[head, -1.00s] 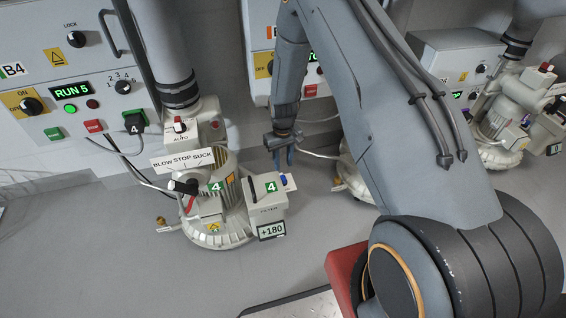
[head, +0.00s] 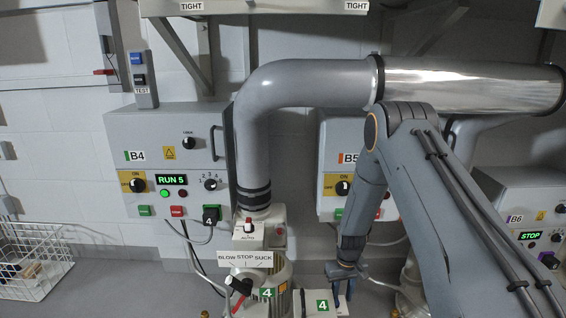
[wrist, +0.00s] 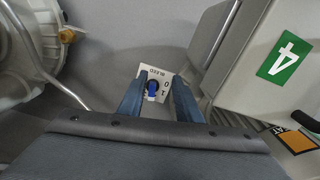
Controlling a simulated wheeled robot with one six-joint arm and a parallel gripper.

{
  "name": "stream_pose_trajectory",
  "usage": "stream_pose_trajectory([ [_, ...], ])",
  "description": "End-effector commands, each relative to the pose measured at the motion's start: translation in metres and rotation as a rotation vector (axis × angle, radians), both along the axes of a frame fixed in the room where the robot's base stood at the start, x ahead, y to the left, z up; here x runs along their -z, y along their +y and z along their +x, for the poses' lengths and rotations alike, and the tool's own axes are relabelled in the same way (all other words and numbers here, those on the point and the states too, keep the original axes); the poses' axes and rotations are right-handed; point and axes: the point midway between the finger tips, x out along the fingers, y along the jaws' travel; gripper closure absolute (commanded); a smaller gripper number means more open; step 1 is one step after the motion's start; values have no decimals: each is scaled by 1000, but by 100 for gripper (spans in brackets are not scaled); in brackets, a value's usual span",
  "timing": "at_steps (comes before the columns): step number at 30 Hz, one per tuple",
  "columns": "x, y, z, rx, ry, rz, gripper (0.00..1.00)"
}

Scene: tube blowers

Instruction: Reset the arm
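My arm (head: 430,185) reaches up from the lower right of the head view, bends at a high elbow, and hangs down. My gripper (head: 343,302) points down at the bottom of the head view, beside the light box marked 4 (head: 316,306). In the wrist view my gripper (wrist: 158,98) shows two blue fingers standing apart. Between and beyond them is a blue knob (wrist: 152,90) on a small white plate marked BLEED, O and I. I see space between the knob and the fingers and cannot tell their distance in depth.
Blower 4 (head: 262,285) stands left of my gripper under a thick grey pipe (head: 247,150). Panel B4 (head: 140,125) reads RUN 5; panel B5 (head: 335,135) is partly behind my arm. Panel B6 (head: 515,195) reads STOP. A wire basket (head: 40,262) is at left.

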Motion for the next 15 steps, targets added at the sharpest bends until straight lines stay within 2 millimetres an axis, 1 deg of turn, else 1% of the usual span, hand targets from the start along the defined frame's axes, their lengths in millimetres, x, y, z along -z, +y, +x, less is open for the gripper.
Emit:
stream_pose_trajectory([
  [1, -5, 1, 1, 0, -5, 0, 69],
  [9, -23, 6, -1, 1, -13, 0, 69],
  [15, -46, 5, -4, 13, -26, 0, 69],
])
